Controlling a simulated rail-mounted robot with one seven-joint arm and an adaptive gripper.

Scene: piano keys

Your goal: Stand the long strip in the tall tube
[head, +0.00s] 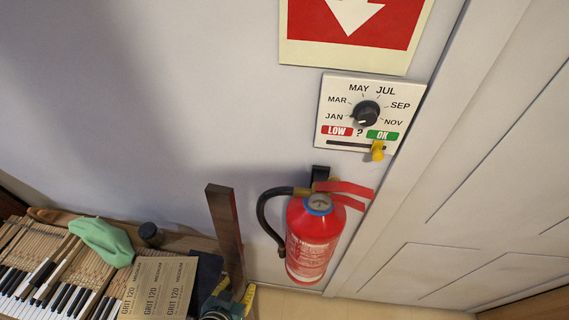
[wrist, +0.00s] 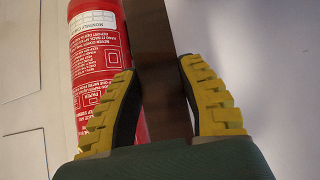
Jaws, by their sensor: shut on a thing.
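The long strip (head: 224,228) is a dark brown flat bar, standing close to upright with a slight tilt in the head view. My gripper (head: 236,288), with yellow ribbed fingers, is shut on its lower part. The wrist view shows the strip (wrist: 160,75) between both fingers (wrist: 163,100), running up out of the picture. The strip's lower end is hidden by my gripper. I cannot make out a tall tube for certain in either view. A short black cylinder (head: 151,234) stands left of the strip, apart from it; its depth is not visible.
A red fire extinguisher (head: 312,237) hangs on the wall just right of the strip, close to my gripper. Left are piano keys (head: 40,280), a green cloth (head: 101,241) and sandpaper sheets (head: 160,287). A dial panel (head: 345,105) is above. The wall between is bare.

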